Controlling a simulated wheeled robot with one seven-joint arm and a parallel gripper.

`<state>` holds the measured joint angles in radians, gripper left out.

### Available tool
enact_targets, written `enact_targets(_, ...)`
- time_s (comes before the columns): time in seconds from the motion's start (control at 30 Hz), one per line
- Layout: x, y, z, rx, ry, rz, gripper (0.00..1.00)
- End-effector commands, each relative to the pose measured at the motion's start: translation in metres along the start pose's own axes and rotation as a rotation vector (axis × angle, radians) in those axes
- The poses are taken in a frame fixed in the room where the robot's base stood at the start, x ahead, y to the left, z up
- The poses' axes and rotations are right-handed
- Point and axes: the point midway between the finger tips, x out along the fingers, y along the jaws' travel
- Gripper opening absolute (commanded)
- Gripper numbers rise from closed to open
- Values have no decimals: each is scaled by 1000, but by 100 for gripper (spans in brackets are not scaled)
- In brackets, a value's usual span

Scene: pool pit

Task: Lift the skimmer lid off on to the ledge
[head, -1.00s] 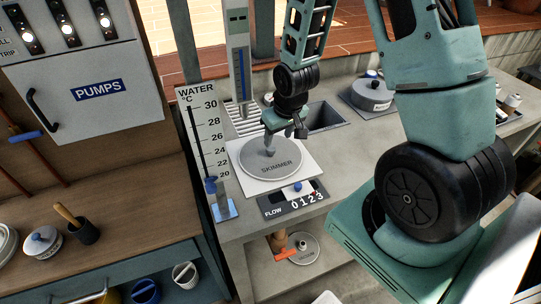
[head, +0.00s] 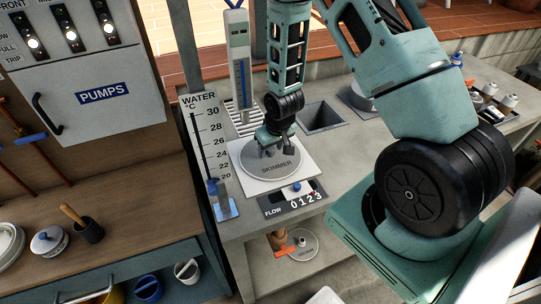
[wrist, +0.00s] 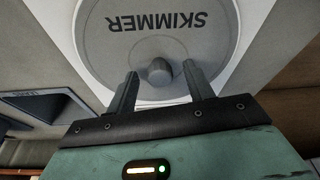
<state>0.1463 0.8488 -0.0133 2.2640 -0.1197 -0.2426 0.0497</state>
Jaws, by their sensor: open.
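The skimmer lid (head: 276,167) is a round grey disc marked SKIMMER, lying flat on a pale square plate (head: 303,152) set on the concrete ledge (head: 238,230). In the wrist view the lid (wrist: 205,50) shows a small round knob (wrist: 160,71) at its middle. My gripper (head: 274,150) is over the lid and points down at it. In the wrist view my open gripper (wrist: 158,88) has one finger on each side of the knob, with gaps between. In the head view the gripper hides most of the knob.
A flow slider (head: 293,196) sits just in front of the plate. A water thermometer board (head: 207,140) stands to the left, and a square opening (head: 321,116) lies behind right. Bare ledge shows to the right of the plate.

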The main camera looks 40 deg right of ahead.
Motion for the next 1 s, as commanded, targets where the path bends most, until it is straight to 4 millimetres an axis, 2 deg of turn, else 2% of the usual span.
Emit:
enact_targets(0.13, 0, 0, 0, 0, 1, 0, 52)
enact_targets(0.17, 0, 0, 0, 0, 1, 0, 49)
enact_targets(0.33, 0, 0, 0, 0, 1, 0, 2)
enact_targets(0.37, 0, 0, 0, 0, 0, 0, 0)
enact_targets(0.77, -5, 0, -2, 0, 4, 0, 0)
enact_targets(1.0, -28, 0, -9, 1, 6, 0, 0)
